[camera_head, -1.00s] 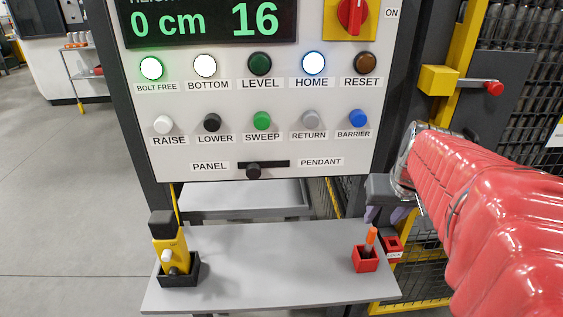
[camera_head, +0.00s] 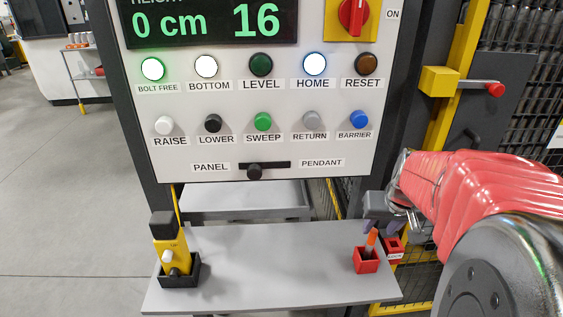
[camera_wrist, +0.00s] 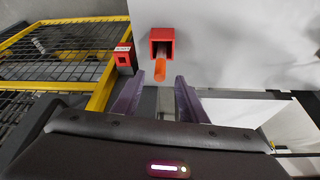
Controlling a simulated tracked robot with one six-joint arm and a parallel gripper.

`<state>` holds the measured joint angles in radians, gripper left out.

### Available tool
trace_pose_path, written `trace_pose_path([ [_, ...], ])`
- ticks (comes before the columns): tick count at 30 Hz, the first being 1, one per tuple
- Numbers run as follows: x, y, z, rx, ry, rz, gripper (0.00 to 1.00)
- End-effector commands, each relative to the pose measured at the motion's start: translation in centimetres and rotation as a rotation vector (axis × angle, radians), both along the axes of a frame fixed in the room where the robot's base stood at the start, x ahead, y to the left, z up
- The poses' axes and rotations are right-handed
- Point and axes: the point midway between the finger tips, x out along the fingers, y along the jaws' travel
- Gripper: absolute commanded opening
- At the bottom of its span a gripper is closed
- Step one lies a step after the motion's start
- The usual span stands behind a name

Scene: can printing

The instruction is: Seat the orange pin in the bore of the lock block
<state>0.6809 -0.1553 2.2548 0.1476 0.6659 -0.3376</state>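The orange pin (camera_head: 372,238) stands tilted in a small red open box (camera_head: 367,262) on the right part of the grey shelf. In the wrist view the pin (camera_wrist: 160,70) sticks out of the red box (camera_wrist: 163,36) towards my gripper. My gripper (camera_wrist: 158,88) is open, its two purple fingers apart with the pin's end around the gap between them. I cannot tell whether the pin is between the fingers or beyond them. The red lock block (camera_head: 393,247) with its label is beside the shelf's right edge; it also shows in the wrist view (camera_wrist: 123,56). Its bore looks dark.
A black holder (camera_head: 180,272) with a yellow pendant (camera_head: 172,252) stands at the shelf's left. The control panel (camera_head: 300,150) rises behind the shelf (camera_head: 270,270). Yellow fencing (camera_wrist: 100,95) is beside the lock block. The shelf's middle is clear.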

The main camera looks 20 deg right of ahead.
Motion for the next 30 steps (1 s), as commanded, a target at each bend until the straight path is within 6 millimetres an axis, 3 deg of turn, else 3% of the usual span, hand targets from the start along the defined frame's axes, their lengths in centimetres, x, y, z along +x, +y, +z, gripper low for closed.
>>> trace_pose_path([
  [6, 0.7, -0.3, -1.7, 0.0, 0.0, 0.001, 0.39],
  [20, 0.9, -0.4, -2.3, 0.0, 0.001, 0.001, 0.39],
  [30, 2.2, -1.0, -5.8, 0.002, 0.001, 0.0, 0.39],
])
